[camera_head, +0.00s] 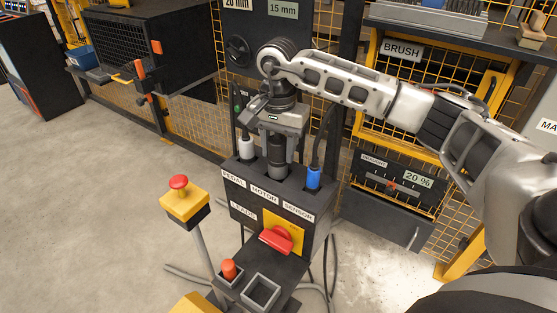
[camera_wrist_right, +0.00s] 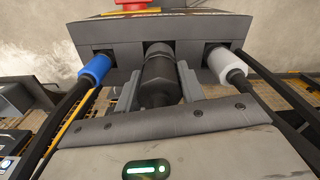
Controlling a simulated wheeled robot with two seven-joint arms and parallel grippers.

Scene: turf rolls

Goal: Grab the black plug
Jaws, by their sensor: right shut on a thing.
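The black plug (camera_head: 277,158) stands upright in the middle socket, above the MOTOR label, on top of the dark control box (camera_head: 265,205). My right gripper (camera_head: 278,140) comes down on it from above and is shut on it. In the right wrist view the black plug (camera_wrist_right: 157,75) sits between the two grey fingers (camera_wrist_right: 158,90), its far end at the box's socket. I cannot tell whether it is fully seated. My left gripper is not in view.
A white plug (camera_head: 246,147) stands left of the black plug and a blue plug (camera_head: 313,176) right of it, both with cables. A red switch (camera_head: 275,239) is on the box front. A yellow post with a red button (camera_head: 179,182) stands at left. Open floor lies left.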

